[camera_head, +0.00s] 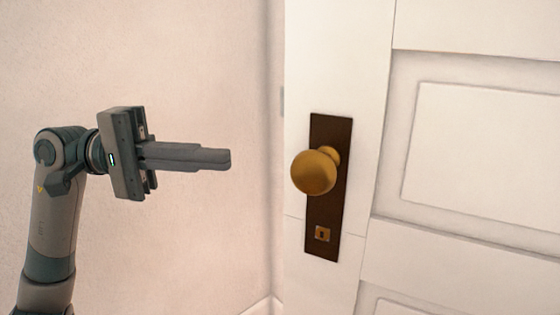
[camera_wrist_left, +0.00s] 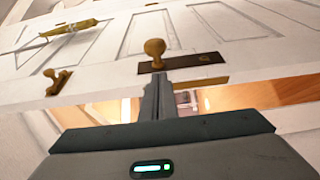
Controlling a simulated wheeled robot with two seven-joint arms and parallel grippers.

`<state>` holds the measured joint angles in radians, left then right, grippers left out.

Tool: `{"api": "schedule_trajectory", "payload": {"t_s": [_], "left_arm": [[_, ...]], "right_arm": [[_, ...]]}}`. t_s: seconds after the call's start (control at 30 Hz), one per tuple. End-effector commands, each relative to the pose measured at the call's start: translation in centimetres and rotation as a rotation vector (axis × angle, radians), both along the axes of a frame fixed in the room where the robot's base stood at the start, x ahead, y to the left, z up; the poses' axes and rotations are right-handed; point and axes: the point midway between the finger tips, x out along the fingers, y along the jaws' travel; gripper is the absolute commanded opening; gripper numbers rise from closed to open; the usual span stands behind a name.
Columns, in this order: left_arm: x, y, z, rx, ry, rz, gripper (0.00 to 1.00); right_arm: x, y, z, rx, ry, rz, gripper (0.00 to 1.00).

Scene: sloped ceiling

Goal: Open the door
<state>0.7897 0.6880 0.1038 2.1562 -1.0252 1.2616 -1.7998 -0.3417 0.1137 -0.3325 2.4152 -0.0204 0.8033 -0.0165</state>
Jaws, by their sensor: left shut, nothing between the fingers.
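The white panelled door (camera_head: 470,145) fills the right of the head view. Its round brass knob (camera_head: 314,172) sits on a dark plate (camera_head: 327,238) with a brass keyhole piece below. My left gripper (camera_head: 228,160) is shut and empty, to the left of the knob, pointing right, with a visible gap in the picture. In the left wrist view, the fingers (camera_wrist_left: 160,82) point toward the knob (camera_wrist_left: 155,47); whether they touch it is unclear there. The door's edge shows in that view, with an opening beside it, so the door seems ajar. My right gripper is out of view.
A plain pale wall (camera_head: 190,60) stands behind my left arm, with baseboard at the bottom. In the left wrist view, a room with an orange-brown surface (camera_wrist_left: 255,97) shows past the door edge. Brass fittings (camera_wrist_left: 58,82) are on the door at left.

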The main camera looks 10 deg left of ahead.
Motion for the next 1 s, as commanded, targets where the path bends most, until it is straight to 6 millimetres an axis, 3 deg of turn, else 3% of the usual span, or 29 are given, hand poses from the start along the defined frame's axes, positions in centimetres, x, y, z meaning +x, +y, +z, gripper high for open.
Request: {"api": "schedule_trajectory", "payload": {"t_s": [0.27,0.8,1.0], "left_arm": [[0.1,-1.0,0.0,-0.001,0.002,-0.002,0.0],[0.8,-8.4,0.0,-0.002,0.002,-0.003,0.0],[0.9,-9.8,0.0,-0.001,0.003,-0.001,0.0]], "right_arm": [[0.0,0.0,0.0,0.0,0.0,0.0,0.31],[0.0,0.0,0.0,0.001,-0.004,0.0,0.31],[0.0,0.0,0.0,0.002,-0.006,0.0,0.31]]}}
